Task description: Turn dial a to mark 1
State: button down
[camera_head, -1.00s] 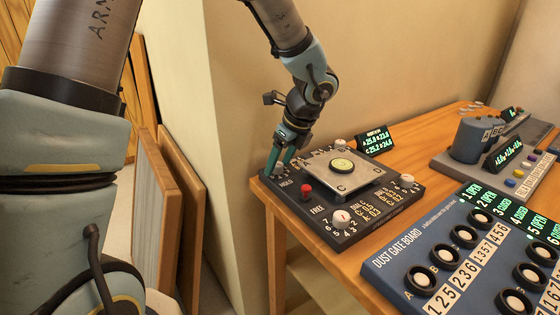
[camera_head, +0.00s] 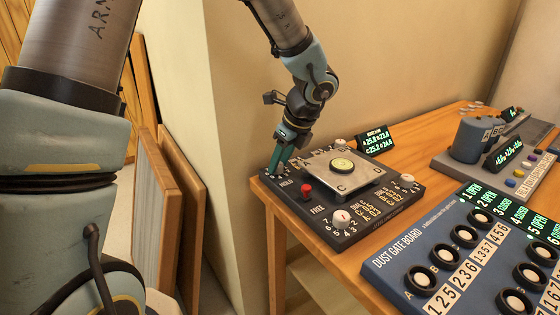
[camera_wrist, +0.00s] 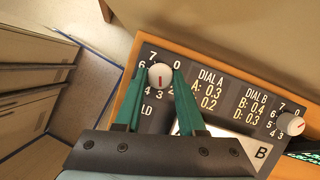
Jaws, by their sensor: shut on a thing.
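Dial a (camera_wrist: 161,76) is a round white knob with a red line, at the corner of a dark panel beside the "DIAL A" print. Digits ring it; 7, 0, 6, 4 and 3 show, and others are hidden by the fingers. The red line runs roughly up and down the wrist picture; I cannot tell which mark it points to. My gripper (camera_wrist: 163,73) has its two green fingers on either side of the knob, shut on it. In the head view my gripper (camera_head: 279,166) points down at the panel's far-left corner and covers most of the dial.
The dark panel (camera_head: 322,227) also bears a front dial (camera_head: 341,218), a right dial (camera_head: 407,181), a red button (camera_head: 306,191) and a raised plate (camera_head: 318,168). A small display (camera_head: 375,140) stands behind. The blue dust gate board (camera_head: 385,262) lies to the right.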

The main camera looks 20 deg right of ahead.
jog(key=n+g+y+p, duration=0.1)
jog(key=n, duration=0.2)
jog(key=shift+d+r+n+p, duration=0.1)
jog(key=shift+d+n+p, duration=0.05)
jog(key=shift+n+p, duration=0.2)
jog(key=n, duration=0.1)
jog(key=n+g+p, duration=0.1)
jog(key=n, duration=0.1)
jog(key=n+y+p, duration=0.1)
jog(key=shift+w+d+n, duration=0.1)
jog(key=shift+w+n, duration=0.15)
jog(key=shift+n, duration=0.1)
jog(key=n+g+p, duration=0.1)
jog(key=n+g, duration=0.1)
jog(key=n, duration=0.2)
jog(key=shift+w, duration=0.15)
jog(key=shift+w+n+g+p, duration=0.1)
jog(key=shift+n+g+p, duration=0.6)
jog(key=shift+n, duration=0.9)
jog(key=c, duration=0.5)
grip_release()
